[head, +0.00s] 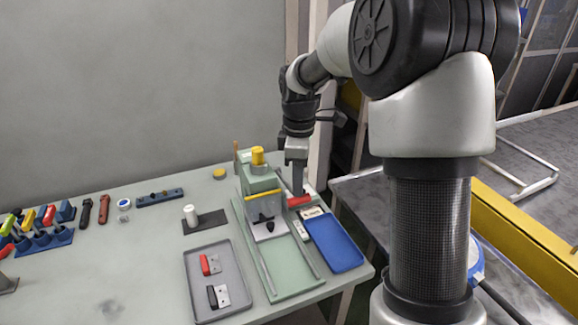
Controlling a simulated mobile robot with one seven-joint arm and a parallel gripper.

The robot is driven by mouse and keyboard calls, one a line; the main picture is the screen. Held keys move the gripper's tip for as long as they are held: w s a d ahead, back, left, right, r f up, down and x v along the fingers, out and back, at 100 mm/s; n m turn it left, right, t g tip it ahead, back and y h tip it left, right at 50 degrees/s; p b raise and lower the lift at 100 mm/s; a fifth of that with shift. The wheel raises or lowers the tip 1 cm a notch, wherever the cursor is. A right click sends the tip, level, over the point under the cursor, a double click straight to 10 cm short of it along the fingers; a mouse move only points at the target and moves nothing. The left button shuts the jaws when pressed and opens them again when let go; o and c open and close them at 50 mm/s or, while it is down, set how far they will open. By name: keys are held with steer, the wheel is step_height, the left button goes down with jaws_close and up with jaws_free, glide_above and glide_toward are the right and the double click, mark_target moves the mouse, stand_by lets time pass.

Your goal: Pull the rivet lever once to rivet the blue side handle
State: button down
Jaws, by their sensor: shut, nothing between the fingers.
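I cannot make out a blue side handle in the fixture.
A blue tray (350,264) lies right of the fixture. A grey tray (191,288) with a red and a black handle is at left front. Coloured handles and a blue rack (45,243) are far left. A blue-rimmed round thing (477,262) shows partly behind my arm. The table's middle left is clear.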

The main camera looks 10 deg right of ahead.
steer(key=shift+s+d+f+b, duration=0.1)
steer(key=shift+s+f+b, duration=0.25)
steer(key=shift+f, duration=0.35)
steer(key=shift+s+f+b, duration=0.15)
steer(key=shift+f+b, duration=0.45)
steer(key=shift+f, duration=0.4)
step_height(320, 180, up, 20)
steer(key=s+p, duration=0.1)
steer(key=p, duration=1.4)
steer(key=shift+d+r, duration=0.1)
steer(key=shift+r, duration=0.05)
